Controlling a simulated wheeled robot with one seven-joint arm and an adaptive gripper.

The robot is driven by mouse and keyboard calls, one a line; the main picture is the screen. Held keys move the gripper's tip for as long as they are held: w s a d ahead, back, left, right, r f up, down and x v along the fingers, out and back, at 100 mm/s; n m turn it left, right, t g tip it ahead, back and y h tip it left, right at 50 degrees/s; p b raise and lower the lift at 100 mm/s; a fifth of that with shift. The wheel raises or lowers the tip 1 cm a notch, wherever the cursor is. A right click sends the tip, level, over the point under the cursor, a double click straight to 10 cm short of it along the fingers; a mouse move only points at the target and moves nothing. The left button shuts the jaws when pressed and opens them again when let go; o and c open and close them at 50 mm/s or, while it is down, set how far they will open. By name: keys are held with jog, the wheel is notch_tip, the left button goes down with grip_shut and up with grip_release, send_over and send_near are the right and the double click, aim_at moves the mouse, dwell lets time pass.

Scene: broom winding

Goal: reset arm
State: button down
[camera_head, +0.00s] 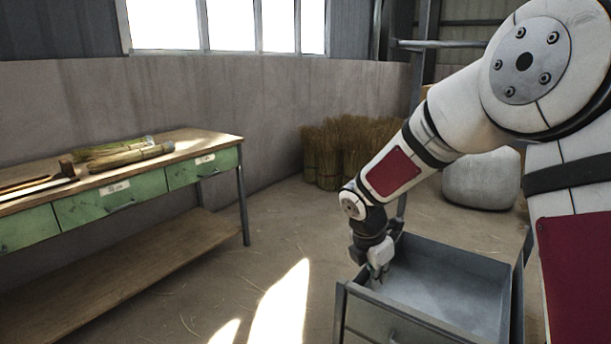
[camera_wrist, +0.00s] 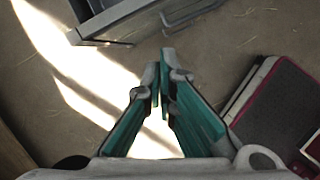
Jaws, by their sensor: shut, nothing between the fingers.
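My gripper (camera_head: 378,270) is at the end of my arm, which reaches in from the right of the head view. It points down by the left edge of an open, empty-looking grey drawer (camera_head: 440,286). In the wrist view my gripper (camera_wrist: 160,78) has its green fingers brought together at the tips with nothing between them. Beyond the tips the wrist view shows bare floor, a patch of sunlight and part of the grey drawer unit (camera_wrist: 120,22) with a handle. I cannot tell whether the gripper touches the drawer.
A workbench (camera_head: 120,235) with green drawers stands at the left, with straw bundles (camera_head: 125,155) on top. Several straw sheaves (camera_head: 345,150) stand by the back wall. A pale wrapped bale (camera_head: 482,180) sits behind my arm. The floor between workbench and drawer is clear.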

jog(key=s+d+r+m, duration=0.3)
jog(key=s+r+m, duration=0.35)
jog(key=s, duration=0.25)
jog(key=s+d+r+m, duration=0.2)
jog(key=s+r+m, duration=0.3)
jog(key=s+r, duration=0.35)
jog(key=s+a+m+g+y, duration=0.1)
jog(key=s+a+m+y, duration=0.15)
jog(key=s+m, duration=1.45)
jog(key=s+r+n+t+p, duration=0.1)
jog(key=s+r+n+p, duration=0.1)
jog(key=r+p, duration=0.8)
jog(key=s+r+n+t+p, duration=0.2)
jog(key=s+r+p, duration=0.1)
jog(key=r+p, duration=0.7)
jog(key=shift+s+r+n, duration=0.25)
jog(key=shift+r+n, duration=0.1)
jog(key=shift+r, duration=0.55)
jog(key=shift+y, duration=0.25)
